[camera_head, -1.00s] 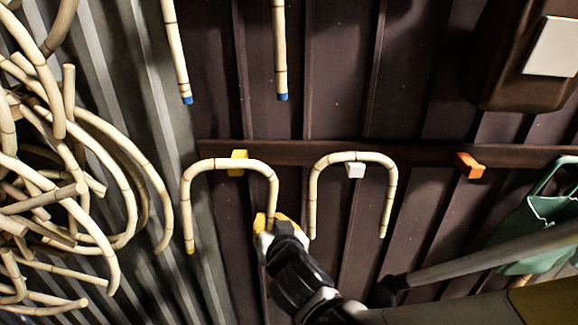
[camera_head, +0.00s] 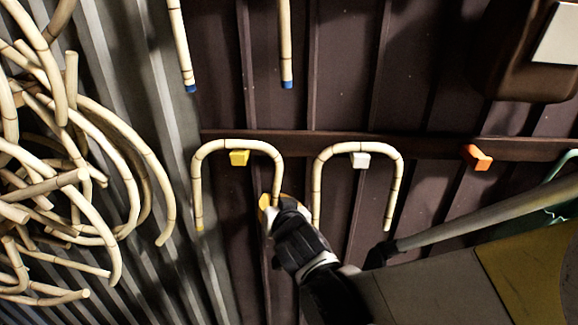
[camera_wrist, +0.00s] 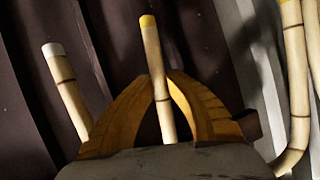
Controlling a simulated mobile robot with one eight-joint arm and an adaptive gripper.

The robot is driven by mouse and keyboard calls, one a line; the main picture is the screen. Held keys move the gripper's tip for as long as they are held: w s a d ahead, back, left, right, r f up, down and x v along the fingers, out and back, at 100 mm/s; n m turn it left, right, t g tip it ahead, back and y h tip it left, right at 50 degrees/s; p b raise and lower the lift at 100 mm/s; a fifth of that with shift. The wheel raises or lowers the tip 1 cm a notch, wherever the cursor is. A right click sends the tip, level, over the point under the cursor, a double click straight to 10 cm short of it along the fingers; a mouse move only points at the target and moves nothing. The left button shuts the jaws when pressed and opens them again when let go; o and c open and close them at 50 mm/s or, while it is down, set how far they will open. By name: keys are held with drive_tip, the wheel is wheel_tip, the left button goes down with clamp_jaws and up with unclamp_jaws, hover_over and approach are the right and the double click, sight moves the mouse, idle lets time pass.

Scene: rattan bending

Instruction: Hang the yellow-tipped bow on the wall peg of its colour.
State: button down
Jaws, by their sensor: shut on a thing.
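The yellow-tipped bow (camera_head: 237,143) is a pale rattan U with its bend upward, in front of the wall rail. Its bend passes just above the yellow peg (camera_head: 239,158), which shows inside the arch. Whether the bow rests on the peg I cannot tell. A yellow tip shows on its left leg. My gripper (camera_head: 271,203) is shut on the lower right leg of the bow. In the wrist view, my yellow fingers (camera_wrist: 163,90) close around that leg (camera_wrist: 154,50), whose end is yellow.
A white-tipped bow (camera_head: 357,148) hangs at the white peg (camera_head: 361,160), close right of my gripper. An orange peg (camera_head: 477,157) is farther right and bare. Blue-tipped rattan legs (camera_head: 287,50) hang above. A heap of bent rattan (camera_head: 75,185) fills the left side.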

drive_tip(key=shift+d, duration=0.1)
drive_tip(key=c, duration=1.4)
unclamp_jaws()
drive_tip(key=shift+f, duration=0.1)
drive_tip(key=v, duration=1.2)
drive_tip(key=shift+s, duration=0.1)
drive_tip(key=s+p, duration=0.1)
drive_tip(key=s, duration=0.3)
drive_tip(key=s+p, duration=0.2)
drive_tip(key=s, duration=0.2)
drive_tip(key=shift+s+d, duration=0.2)
drive_tip(key=shift+s, duration=0.2)
